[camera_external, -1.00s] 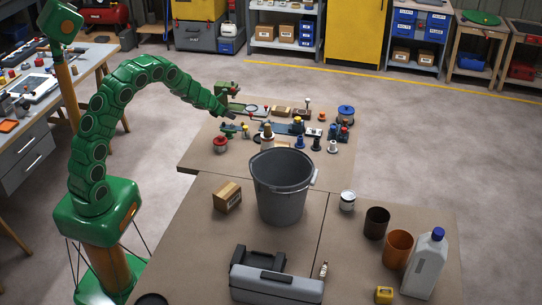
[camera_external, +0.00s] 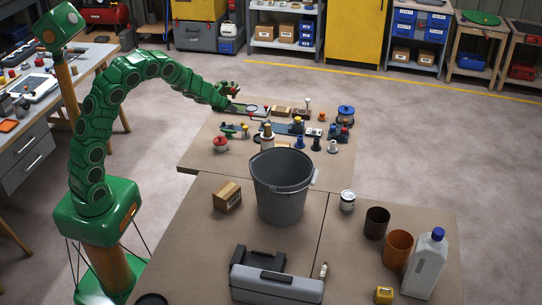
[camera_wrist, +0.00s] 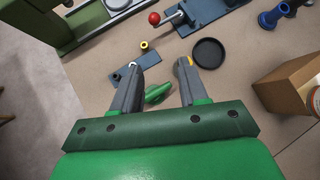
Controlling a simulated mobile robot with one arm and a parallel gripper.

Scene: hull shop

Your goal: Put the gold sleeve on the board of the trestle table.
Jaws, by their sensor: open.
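A small gold ring-shaped piece, which looks like the gold sleeve (camera_wrist: 144,46), shows in the wrist view beyond my left finger, beside a blue-grey plate (camera_wrist: 148,58). I cannot pick it out in the external view. My gripper (camera_wrist: 160,65) is open, its two dark fingers spread with nothing held between them. A small green piece (camera_wrist: 157,93) shows between the fingers, lower down. In the external view my gripper (camera_external: 236,105) is over the back left of the trestle table (camera_external: 200,150). A yellow bit at the right fingertip is partly hidden.
A green machine (camera_wrist: 75,20), a red-knobbed fixture (camera_wrist: 155,18), a black dish (camera_wrist: 209,53) and a cardboard box (camera_wrist: 290,85) surround my gripper. A grey bucket (camera_external: 281,195) stands nearer the camera. The table's left strip is bare.

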